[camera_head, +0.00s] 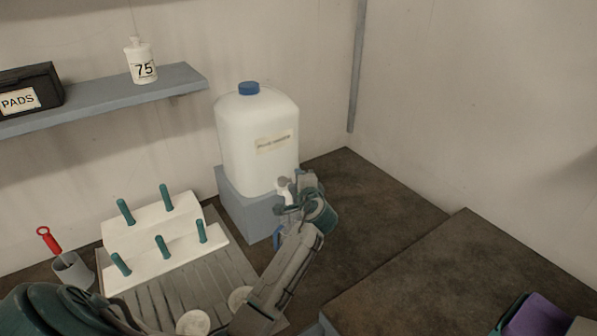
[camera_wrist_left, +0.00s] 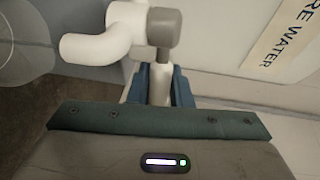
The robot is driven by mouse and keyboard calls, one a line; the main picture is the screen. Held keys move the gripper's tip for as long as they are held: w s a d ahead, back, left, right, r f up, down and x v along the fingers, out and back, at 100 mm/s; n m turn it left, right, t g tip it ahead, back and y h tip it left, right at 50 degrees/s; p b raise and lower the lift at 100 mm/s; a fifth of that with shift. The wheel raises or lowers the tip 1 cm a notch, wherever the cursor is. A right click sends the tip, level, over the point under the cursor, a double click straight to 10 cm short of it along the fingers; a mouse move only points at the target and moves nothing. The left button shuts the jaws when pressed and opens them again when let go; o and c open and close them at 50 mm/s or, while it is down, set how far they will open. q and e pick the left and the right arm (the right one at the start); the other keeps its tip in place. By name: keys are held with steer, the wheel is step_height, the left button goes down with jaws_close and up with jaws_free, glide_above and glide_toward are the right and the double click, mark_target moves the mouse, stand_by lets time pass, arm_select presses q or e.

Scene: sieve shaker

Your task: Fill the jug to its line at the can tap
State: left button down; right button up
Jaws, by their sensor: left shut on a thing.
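The white water can (camera_head: 255,145) with a blue cap stands on a grey block (camera_head: 250,212) against the back wall. Its tap (camera_head: 284,184) is low on the front right side. In the left wrist view the white tap spout (camera_wrist_left: 80,46) bends left beneath a grey knob (camera_wrist_left: 164,27). My left gripper (camera_head: 290,198) is at the tap, and in the left wrist view its blue fingers (camera_wrist_left: 160,88) are shut on the white tap lever (camera_wrist_left: 159,84). A clear rounded vessel (camera_wrist_left: 25,50), apparently the jug, shows at the left edge; its line and water level cannot be made out. My right gripper is out of view.
A white rack with teal pegs (camera_head: 160,240) stands on a ribbed grey mat (camera_head: 240,270). A grey cup (camera_head: 72,270) holds a red-handled tool. A shelf (camera_head: 110,97) carries a PADS box and a 75 bottle. The brown counter (camera_head: 375,205) right of the can is clear.

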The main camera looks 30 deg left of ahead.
arm_select(q)
steer(key=c, duration=1.4)
jaws_free()
steer(key=shift+o, duration=0.2)
steer(key=b+v, duration=0.3)
steer(key=v, duration=0.8)
steer(key=shift+a+f, duration=0.1)
